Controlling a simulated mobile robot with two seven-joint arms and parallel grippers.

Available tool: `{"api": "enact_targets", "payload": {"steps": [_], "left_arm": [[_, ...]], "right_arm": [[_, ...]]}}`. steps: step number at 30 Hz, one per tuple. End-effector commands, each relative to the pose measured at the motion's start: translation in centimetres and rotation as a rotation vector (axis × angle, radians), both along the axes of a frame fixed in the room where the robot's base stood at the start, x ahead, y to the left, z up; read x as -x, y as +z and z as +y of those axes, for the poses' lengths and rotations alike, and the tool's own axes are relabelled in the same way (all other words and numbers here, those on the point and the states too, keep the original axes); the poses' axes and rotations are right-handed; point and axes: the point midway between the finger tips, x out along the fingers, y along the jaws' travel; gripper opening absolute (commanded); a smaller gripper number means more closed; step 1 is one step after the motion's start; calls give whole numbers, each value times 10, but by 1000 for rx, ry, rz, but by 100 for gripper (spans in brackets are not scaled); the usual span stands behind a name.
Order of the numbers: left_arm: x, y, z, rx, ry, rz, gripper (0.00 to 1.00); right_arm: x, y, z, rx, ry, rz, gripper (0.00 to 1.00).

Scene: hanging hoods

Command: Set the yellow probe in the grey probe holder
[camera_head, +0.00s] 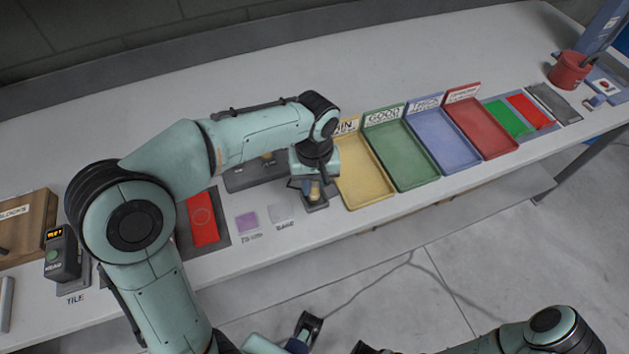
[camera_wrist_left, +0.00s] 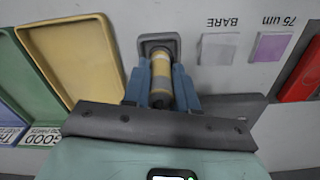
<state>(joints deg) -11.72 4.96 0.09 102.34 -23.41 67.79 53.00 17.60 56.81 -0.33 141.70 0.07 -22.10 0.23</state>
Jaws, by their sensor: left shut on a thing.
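The yellow probe (camera_wrist_left: 161,68) has a yellow body with a pale band and a dark end. My left gripper (camera_wrist_left: 160,82) is shut on it, one blue finger on each side. The grey probe holder (camera_wrist_left: 146,39) lies just beyond the probe's far end, and the probe overlaps its dark opening. I cannot tell whether the tip is inside. In the head view my left gripper (camera_head: 313,188) points down over the holder (camera_head: 317,206) near the table's front edge, with the probe (camera_head: 314,193) partly hidden. My right gripper seems to show at the bottom (camera_head: 306,329), its fingers unclear.
The yellow tray (camera_head: 365,172) stands right beside the holder, then the green tray (camera_head: 400,158), a blue one and a red one. To the left are the BARE plate (camera_head: 280,213), the purple plate (camera_head: 247,223) and a red tile (camera_head: 202,218). The table's back is clear.

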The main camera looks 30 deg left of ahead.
Motion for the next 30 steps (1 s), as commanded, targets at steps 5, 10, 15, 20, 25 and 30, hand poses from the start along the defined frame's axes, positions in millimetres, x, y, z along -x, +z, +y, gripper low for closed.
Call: {"api": "enact_targets", "payload": {"steps": [5,10,15,20,25,30], "left_arm": [[0,-2,0,0,0,0,0],[0,-5,0,0,0,0,0],[0,-9,0,0,0,0,0],[0,-12,0,0,0,0,0],[0,-12,0,0,0,0,57],[0,-12,0,0,0,0,57]], "right_arm": [[0,-1,0,0,0,0,43],[1,-4,0,0,0,1,43],[2,-6,0,0,0,2,43],[2,-8,0,0,0,3,43],[2,-8,0,0,0,3,43],[2,-8,0,0,0,3,43]]}}
